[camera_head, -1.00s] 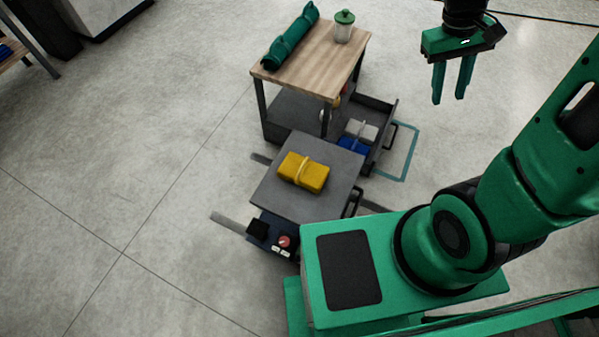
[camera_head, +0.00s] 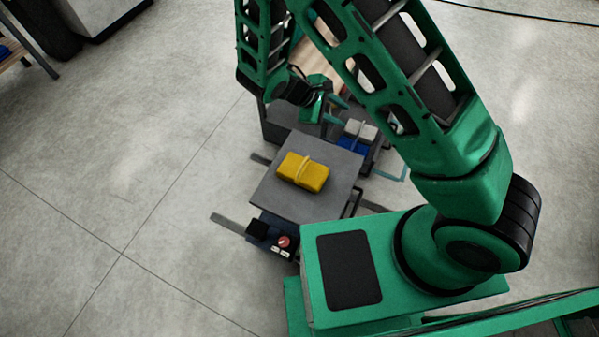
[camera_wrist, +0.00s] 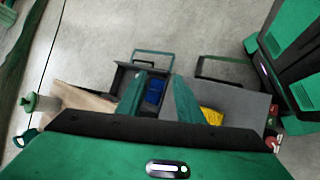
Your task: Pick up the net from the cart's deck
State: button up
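The net, a yellow folded bundle with a pale band (camera_head: 303,171), lies on the cart's grey deck (camera_head: 283,197). In the wrist view, part of the yellow net (camera_wrist: 211,116) shows beyond the right finger, and the deck (camera_wrist: 245,103) lies around it. My gripper (camera_head: 333,112) is above and behind the deck in the head view, apart from the net. In the wrist view its two green fingers (camera_wrist: 159,76) stand apart with nothing held between them. My gripper's body hides part of the near scene.
An open drawer behind the deck holds a blue bundle (camera_head: 353,146) and a light grey one (camera_head: 362,130). My arm covers most of the wooden table (camera_head: 318,55). Floor left of the cart is clear.

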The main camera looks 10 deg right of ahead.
jog(key=s+a+f+n+t, duration=0.3)
jog(key=a+f+n+t, duration=0.2)
jog(key=a+f+n, duration=0.55)
jog(key=n+t+y, duration=0.2)
jog(key=n+t, duration=0.3)
send_near(302, 166)
jog(key=x, duration=0.6)
jog(key=shift+a+f, duration=0.1)
jog(key=shift+f, duration=0.3)
jog(key=shift+r+x, duration=0.15)
jog(key=shift+x, duration=1.15)
jog(key=shift+r+x, duration=0.15)
jog(key=shift+x, duration=1.2)
jog(key=shift+w, duration=0.1)
jog(key=shift+c, duration=0.2)
grip_shut()
